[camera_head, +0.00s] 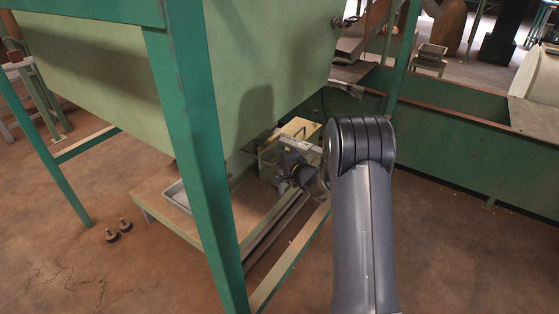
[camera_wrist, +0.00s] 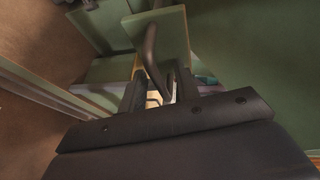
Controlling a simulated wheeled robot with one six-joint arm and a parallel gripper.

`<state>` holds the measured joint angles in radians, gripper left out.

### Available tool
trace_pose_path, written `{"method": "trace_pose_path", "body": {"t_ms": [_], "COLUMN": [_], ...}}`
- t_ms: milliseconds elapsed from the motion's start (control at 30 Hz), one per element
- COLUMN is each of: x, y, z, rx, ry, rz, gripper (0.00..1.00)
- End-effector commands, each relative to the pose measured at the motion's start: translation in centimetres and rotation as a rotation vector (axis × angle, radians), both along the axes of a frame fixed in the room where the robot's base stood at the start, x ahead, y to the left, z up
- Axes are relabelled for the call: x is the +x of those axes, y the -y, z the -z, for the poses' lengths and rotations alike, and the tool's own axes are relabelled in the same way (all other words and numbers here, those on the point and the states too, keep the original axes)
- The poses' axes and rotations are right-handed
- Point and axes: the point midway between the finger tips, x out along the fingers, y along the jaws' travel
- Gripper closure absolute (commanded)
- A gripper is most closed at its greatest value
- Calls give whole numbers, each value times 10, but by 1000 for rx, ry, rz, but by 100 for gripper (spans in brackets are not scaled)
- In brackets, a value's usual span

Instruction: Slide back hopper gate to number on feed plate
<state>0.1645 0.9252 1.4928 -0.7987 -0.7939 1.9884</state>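The pale green hopper (camera_head: 265,60) hangs in the green frame. Below it is a cream box-like part (camera_head: 298,128) with a small dark handle, which I take to be the gate area. My gripper (camera_head: 290,172) is close in front of this part, low under the hopper. In the wrist view a curved dark handle (camera_wrist: 151,48) stands against a pale green plate. My gripper (camera_wrist: 158,93) has its two dark fingers apart, with the handle's lower end between them. A gap shows beside the handle; contact cannot be told. No number on a feed plate is legible.
A green frame leg (camera_head: 200,150) stands left of my arm. A low wooden platform (camera_head: 155,200) with a grey metal tray (camera_head: 178,195) is under the hopper. A long green trough (camera_head: 450,135) runs at the right.

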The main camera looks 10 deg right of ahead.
Motion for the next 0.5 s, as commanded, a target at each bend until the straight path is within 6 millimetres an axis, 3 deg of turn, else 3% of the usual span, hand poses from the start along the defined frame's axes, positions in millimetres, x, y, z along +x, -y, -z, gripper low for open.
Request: {"method": "trace_pose_path", "body": {"t_ms": [67,400,500], "x": [0,0,0], "y": [0,0,0], "z": [0,0,0], "rx": [0,0,0], "ry": [0,0,-1], "rz": [0,0,0], "gripper": [70,98,100]}}
